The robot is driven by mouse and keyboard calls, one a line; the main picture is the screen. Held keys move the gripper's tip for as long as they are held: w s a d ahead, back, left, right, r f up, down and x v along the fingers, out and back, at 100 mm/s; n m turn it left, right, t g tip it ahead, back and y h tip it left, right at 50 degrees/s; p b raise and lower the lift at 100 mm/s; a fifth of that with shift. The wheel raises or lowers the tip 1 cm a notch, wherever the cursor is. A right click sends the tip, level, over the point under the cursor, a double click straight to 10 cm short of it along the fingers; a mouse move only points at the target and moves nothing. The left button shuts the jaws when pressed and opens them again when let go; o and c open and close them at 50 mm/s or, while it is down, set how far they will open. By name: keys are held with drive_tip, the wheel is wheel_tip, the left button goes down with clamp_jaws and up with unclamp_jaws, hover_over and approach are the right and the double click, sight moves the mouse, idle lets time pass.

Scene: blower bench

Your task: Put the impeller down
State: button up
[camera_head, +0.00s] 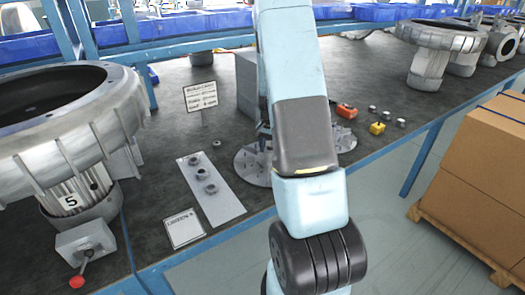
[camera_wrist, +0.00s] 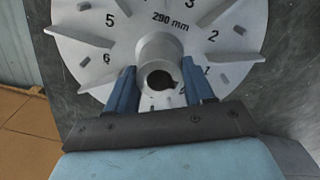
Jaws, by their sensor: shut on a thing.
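The impeller (camera_wrist: 222,62) is a grey metal disc with raised vanes, printed numbers, "290 mm" and a bored central hub. In the wrist view, my gripper (camera_wrist: 158,84) has its two blue fingers on either side of the hub, shut on it. In the head view, my arm hides the gripper and the hub. Finned grey disc parts show left of my arm, the impeller (camera_head: 252,168), and right of it; I cannot tell if both belong to one disc. The disc is over or on the dark bench top (camera_head: 150,190); any gap below is not clear.
A blower housing (camera_head: 70,110) marked 5 stands at the left. A light plate (camera_head: 210,190) with several small parts, a label card (camera_head: 184,229) and a sign (camera_head: 200,96) are left of my arm. Boxes (camera_head: 480,160) stand beyond the bench edge.

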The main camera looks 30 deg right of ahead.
drive_tip(key=shift+f, duration=0.1)
drive_tip(key=o, duration=1.3)
drive_tip(key=shift+c, duration=0.2)
